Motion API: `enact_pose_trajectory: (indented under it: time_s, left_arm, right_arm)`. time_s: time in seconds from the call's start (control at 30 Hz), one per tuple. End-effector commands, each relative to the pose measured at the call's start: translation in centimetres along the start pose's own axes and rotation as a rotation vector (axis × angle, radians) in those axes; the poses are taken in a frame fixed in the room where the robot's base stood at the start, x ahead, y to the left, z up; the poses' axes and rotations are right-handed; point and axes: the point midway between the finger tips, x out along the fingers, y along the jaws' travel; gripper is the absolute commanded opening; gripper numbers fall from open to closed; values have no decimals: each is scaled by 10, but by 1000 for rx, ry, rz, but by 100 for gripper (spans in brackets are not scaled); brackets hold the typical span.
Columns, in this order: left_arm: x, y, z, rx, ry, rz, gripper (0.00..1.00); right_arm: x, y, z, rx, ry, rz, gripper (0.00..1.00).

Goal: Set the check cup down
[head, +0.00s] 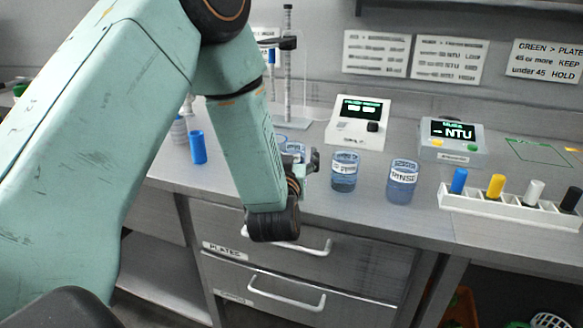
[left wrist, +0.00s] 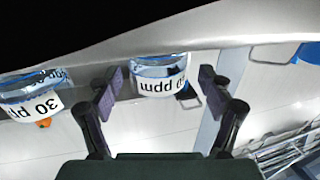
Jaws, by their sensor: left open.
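My left gripper (head: 308,165) is at the front of the bench in the head view, its tips partly hidden by its own wrist. In the left wrist view the left gripper (left wrist: 158,84) is open, with one finger on each side of a clear cup (left wrist: 160,68) whose label partly reads "ppm". I see gaps between the fingers and this cup. A second labelled cup (left wrist: 32,95) stands to its left. In the head view a cup of blue liquid (head: 344,172) stands just right of the gripper. I cannot tell which cup is the check cup. My right gripper is not in view.
A RINSE cup (head: 402,182) stands further right. A white rack (head: 505,208) holds coloured pieces at the front right. An NTU meter (head: 452,150) and another white device (head: 358,130) stand behind. A blue cylinder (head: 198,148) stands left of the forearm. Drawers (head: 300,255) lie below the bench edge.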

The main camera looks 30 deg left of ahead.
Motion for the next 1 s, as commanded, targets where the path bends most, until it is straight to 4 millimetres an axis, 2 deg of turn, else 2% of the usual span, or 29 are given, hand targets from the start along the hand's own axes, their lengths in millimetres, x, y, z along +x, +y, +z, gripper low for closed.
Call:
enact_pose_trajectory:
  time_s: [0.2,1.0]
  left_arm:
    - [0,0,0,0,0,2,80]
    - [0,0,-1,0,2,2,12]
  right_arm:
    - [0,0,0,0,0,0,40]
    - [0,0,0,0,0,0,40]
